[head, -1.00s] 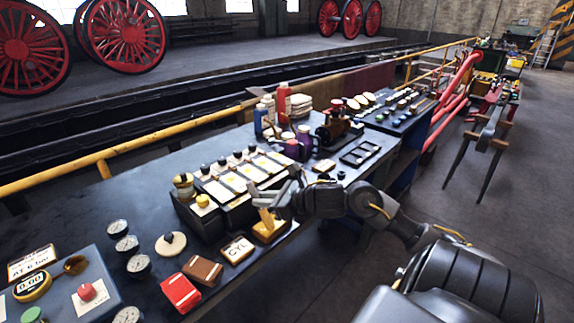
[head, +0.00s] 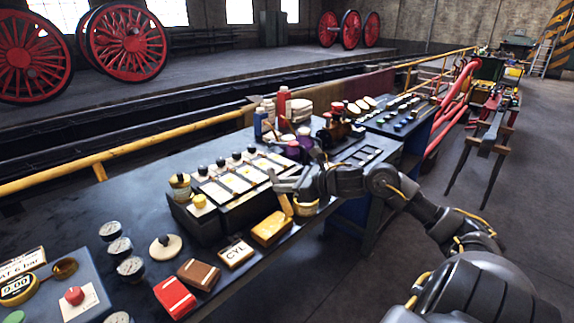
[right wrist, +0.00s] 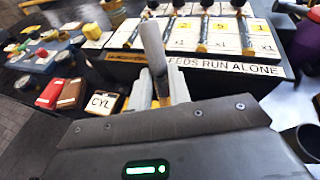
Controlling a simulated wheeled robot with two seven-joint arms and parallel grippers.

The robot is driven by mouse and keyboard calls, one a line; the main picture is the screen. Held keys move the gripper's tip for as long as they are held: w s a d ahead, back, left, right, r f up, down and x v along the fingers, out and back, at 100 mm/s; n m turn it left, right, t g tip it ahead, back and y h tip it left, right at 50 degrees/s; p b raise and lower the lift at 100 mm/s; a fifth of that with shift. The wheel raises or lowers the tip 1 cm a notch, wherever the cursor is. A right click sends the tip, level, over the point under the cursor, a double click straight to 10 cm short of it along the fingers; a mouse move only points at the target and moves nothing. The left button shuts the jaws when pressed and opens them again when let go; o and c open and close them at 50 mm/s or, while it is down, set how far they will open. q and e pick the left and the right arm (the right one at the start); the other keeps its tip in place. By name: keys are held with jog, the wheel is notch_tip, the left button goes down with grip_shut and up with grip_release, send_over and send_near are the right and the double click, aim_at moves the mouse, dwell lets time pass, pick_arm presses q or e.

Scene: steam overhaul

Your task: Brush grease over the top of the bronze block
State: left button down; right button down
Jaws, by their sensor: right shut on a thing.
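The bronze block (head: 272,229) is a golden-yellow block lying near the front edge of the dark bench, right of the CYL card (head: 236,252). My right gripper (head: 287,186) is above and a little behind it, shut on a slim tool with a wooden-looking handle (head: 284,203), which I take for the brush. In the right wrist view the tool (right wrist: 153,48) stands up between the fingers, grey and blurred. Its bristles are not clear. A round tin (head: 306,207) with a yellowish side is partly hidden under my right gripper. My left gripper is not in view.
A dark box with white cards and black knobs (head: 228,207) stands behind the block. Red (head: 175,297) and brown (head: 198,274) blocks and several gauges lie to the left. Bottles (head: 284,104) stand behind the gripper.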

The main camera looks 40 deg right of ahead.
notch_tip(320, 180, up, 8)
jog(key=p, duration=0.2)
jog(key=shift+f+p, duration=0.2)
jog(key=shift+p, duration=0.1)
jog(key=shift+s, duration=0.1)
dwell(0.4)
